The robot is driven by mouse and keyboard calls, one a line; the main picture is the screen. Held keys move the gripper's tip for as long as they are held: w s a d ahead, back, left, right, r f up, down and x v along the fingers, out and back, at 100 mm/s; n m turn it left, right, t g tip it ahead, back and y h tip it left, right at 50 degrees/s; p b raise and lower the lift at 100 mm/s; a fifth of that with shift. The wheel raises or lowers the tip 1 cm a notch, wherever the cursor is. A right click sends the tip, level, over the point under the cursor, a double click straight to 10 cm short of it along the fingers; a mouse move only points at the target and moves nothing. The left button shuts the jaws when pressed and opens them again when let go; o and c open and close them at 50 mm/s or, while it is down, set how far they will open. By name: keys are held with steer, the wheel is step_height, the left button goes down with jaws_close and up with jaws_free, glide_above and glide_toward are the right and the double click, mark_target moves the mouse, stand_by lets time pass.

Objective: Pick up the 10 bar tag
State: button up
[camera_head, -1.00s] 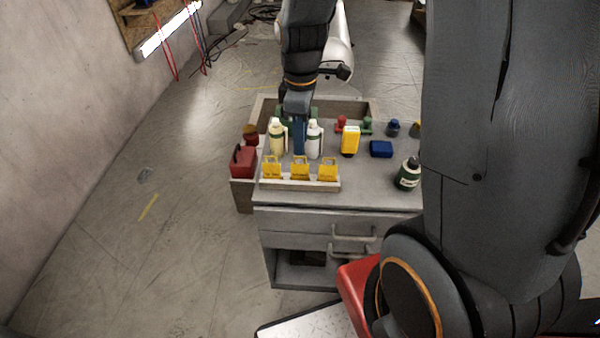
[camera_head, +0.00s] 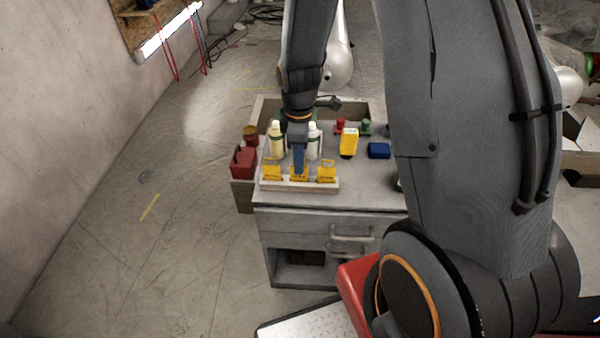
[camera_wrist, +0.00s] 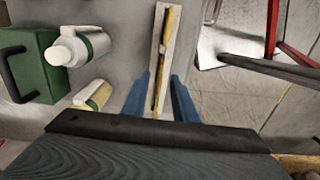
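Three yellow tags stand in a row in a pale holder (camera_head: 300,187) at the cabinet top's front edge: a left tag (camera_head: 272,171), a middle tag (camera_head: 299,176) and a right tag (camera_head: 327,172). Their print is too small to read, so I cannot tell which is the 10 bar tag. My gripper (camera_head: 299,168) points down at the middle tag and partly hides it. In the wrist view, its blue fingers (camera_wrist: 159,92) are apart, one on each side of the thin yellow tag edges (camera_wrist: 158,88), with gaps visible.
A cream bottle (camera_head: 277,143) and a white bottle (camera_head: 314,145) stand close behind the holder. A yellow device (camera_head: 349,143) and a blue box (camera_head: 379,150) lie to the right. A red container (camera_head: 243,162) is at the left. Floor at the left is open.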

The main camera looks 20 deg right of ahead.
steer(key=shift+f, duration=0.1)
jaws_close()
stand_by(0.4)
